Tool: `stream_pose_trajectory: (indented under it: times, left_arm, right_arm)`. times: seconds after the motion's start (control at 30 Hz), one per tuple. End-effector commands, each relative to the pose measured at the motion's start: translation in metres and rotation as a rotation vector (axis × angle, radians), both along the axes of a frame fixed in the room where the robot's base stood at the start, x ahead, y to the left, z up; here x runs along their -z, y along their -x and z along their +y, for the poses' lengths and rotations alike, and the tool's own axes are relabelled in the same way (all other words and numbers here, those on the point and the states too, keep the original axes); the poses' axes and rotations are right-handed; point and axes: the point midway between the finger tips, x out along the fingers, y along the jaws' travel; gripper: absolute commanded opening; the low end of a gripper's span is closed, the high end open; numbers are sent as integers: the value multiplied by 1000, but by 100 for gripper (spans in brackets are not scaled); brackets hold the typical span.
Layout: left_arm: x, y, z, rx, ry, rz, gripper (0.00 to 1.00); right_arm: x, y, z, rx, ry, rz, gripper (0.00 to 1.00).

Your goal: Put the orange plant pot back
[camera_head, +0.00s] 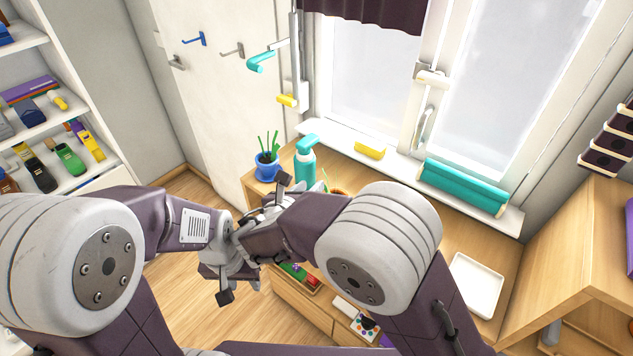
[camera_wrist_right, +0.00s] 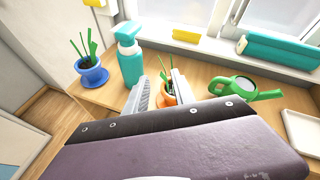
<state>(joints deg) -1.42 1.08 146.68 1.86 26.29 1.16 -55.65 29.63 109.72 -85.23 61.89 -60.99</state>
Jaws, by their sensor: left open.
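The orange plant pot (camera_wrist_right: 168,100) with green leaves stands on the wooden desk, right of the teal bottle, in the right wrist view. In the head view only its upper part (camera_head: 338,191) shows above my right arm. My right gripper (camera_wrist_right: 163,78) is open. Its fingers frame the pot in the wrist view, and I see no grip on it. The right finger hides part of the pot. My left gripper (camera_head: 238,285) is open and empty, left of the desk. In the head view it overlaps my right wrist.
A blue plant pot (camera_head: 267,165) and a teal pump bottle (camera_head: 305,162) stand on the desk. A green watering can (camera_wrist_right: 245,88) is right of the orange pot. A white tray (camera_head: 473,286) lies further right. The windowsill holds a yellow block (camera_head: 370,148) and a teal roll (camera_head: 463,187).

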Motion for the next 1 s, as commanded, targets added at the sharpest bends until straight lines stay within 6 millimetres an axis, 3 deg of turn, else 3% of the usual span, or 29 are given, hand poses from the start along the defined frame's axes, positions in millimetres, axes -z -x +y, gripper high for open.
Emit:
stream_pose_trajectory:
  times: [0.4, 0.47, 0.53, 0.63, 0.7, 0.73, 0.83, 0.9, 1.0]
  left_arm:
    - [0, 0, 0, 0, 0, 0, 41]
    - [0, 0, 0, 0, 0, 0, 41]
    - [0, 0, 0, 0, 0, 0, 41]
    - [0, 0, 0, 0, 0, 0, 41]
    - [0, 0, 0, 0, 0, 0, 41]
    - [0, 0, 0, 0, 0, 0, 41]
    - [0, 0, 0, 0, 0, 0, 41]
    - [0, 0, 0, 0, 0, 0, 41]
    - [0, 0, 0, 0, 0, 0, 41]
  right_arm:
    - [-4, 8, 2, 1, 0, 2, 31]
    - [0, 9, -7, 34, -24, 15, 31]
    - [14, 12, -42, 163, -120, 62, 31]
    - [54, 46, -130, 597, -439, 153, 31]
    - [84, 94, -182, 1053, -770, 155, 31]
    - [94, 114, -195, 1250, -908, 129, 31]
    - [111, 162, -212, 1842, -1316, -48, 31]
    - [115, 178, -215, 2160, -1526, -213, 31]
    - [116, 186, -217, 2442, -1709, -412, 31]
